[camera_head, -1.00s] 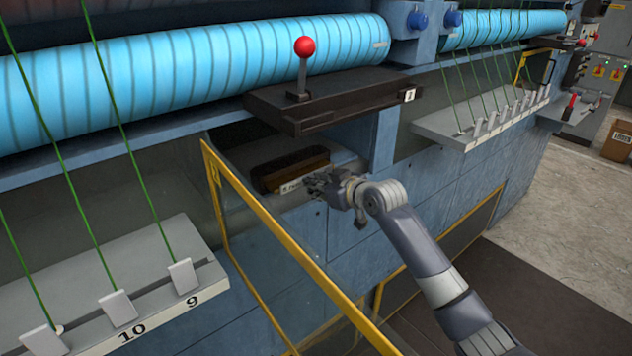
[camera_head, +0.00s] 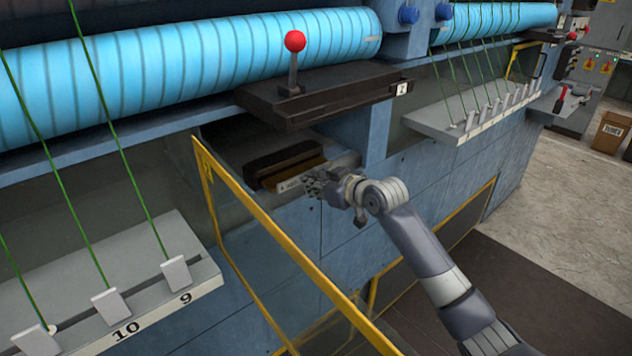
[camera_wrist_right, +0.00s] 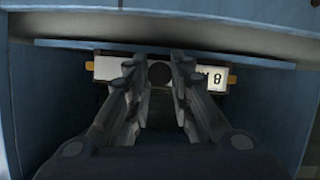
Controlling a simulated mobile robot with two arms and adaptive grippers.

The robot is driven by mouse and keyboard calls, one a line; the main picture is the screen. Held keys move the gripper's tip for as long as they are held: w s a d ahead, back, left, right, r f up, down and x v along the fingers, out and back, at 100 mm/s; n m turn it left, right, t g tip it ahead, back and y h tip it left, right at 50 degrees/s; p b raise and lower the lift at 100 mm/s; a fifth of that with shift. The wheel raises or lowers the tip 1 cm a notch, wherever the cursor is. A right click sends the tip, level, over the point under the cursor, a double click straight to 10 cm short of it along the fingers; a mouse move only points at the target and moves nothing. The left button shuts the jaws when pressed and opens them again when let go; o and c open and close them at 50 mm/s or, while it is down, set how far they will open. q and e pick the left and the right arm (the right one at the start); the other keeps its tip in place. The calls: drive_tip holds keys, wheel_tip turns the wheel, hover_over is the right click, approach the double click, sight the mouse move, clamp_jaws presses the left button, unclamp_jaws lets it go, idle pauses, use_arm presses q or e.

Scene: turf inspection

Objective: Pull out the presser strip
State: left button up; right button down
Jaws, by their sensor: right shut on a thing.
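The presser strip appears to be the dark brown-and-black bar (camera_head: 285,165) lying in the recess below the red-knobbed lever, with a pale labelled plate (camera_head: 290,185) along its front. My right gripper (camera_head: 322,184) is at the right part of this front. In the right wrist view its fingers (camera_wrist_right: 160,78) are closed around a dark round knob (camera_wrist_right: 160,74) in front of the white plate (camera_wrist_right: 215,74). The plate carries printing, partly hidden by the fingers. The strip's far end is hidden in the recess. My left gripper is out of view.
A red-knobbed lever (camera_head: 294,42) stands on a dark shelf (camera_head: 325,97) over the recess. A yellow-framed guard panel (camera_head: 265,222) stands open to the left of my arm. Blue rollers (camera_head: 200,62) and green threads run above.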

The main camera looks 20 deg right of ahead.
drive_tip(key=shift+s+r, duration=0.1)
drive_tip(key=s+d, duration=0.3)
drive_tip(key=s, duration=0.6)
drive_tip(key=shift+s+d, duration=0.15)
drive_tip(key=shift+d, duration=0.05)
idle(0.7)
idle(0.4)
